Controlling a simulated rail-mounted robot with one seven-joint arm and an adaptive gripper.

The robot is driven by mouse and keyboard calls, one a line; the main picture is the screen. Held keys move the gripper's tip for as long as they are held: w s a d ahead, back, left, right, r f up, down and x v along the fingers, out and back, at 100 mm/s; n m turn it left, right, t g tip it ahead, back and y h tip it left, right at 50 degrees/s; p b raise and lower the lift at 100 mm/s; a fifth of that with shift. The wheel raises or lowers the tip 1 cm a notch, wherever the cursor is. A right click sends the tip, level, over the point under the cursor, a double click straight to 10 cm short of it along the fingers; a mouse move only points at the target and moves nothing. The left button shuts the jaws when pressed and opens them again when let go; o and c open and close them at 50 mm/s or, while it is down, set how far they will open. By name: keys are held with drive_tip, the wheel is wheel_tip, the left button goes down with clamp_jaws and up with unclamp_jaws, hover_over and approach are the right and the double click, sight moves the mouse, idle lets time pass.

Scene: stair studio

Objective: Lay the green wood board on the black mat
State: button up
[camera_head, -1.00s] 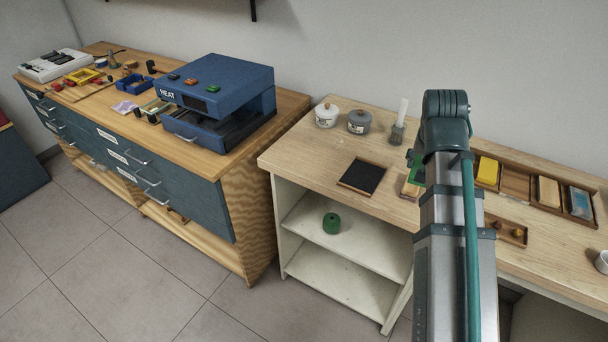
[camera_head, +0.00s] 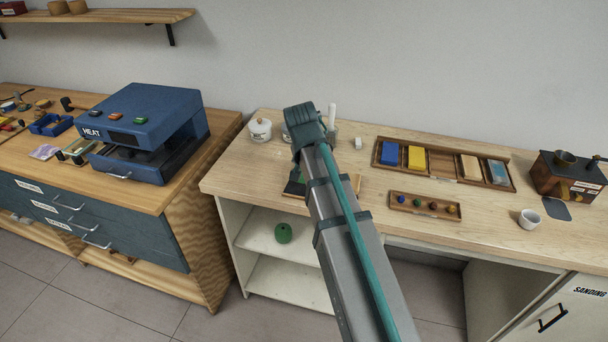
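The black mat (camera_head: 290,190) lies on the pale wooden bench, left of my arm, and only its left part shows. A green patch (camera_head: 301,178), which looks like part of the green wood board, shows at the mat beside my arm. My arm covers the rest, so I cannot tell whether the board touches the mat or is held above it. My gripper is hidden behind my own wrist and forearm.
A tan block (camera_head: 351,184) shows just right of my arm. Behind are a white lidded pot (camera_head: 260,130) and a compartment tray (camera_head: 443,166) with coloured blocks. A small tray of knobs (camera_head: 424,207) and a white cup (camera_head: 529,219) stand right. A blue heat press (camera_head: 150,130) is left.

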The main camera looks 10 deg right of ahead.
drive_tip(key=w+f, duration=0.2)
drive_tip(key=f, duration=0.1)
drive_tip(key=w+f+p, duration=0.1)
drive_tip(key=shift+w+a+f, duration=0.2)
drive_tip(key=shift+w+a, duration=0.05)
drive_tip(key=shift+a, duration=0.1)
drive_tip(key=shift+w+f, duration=0.1)
drive_tip(key=shift+f, duration=0.2)
drive_tip(key=shift+f+p, duration=0.3)
drive_tip(key=shift+f, duration=1.1)
drive_tip(key=o, duration=1.2)
drive_tip(key=shift+f, duration=0.15)
drive_tip(key=b+v, duration=0.2)
drive_tip(key=v, duration=1)
drive_tip(key=shift+a, duration=0.15)
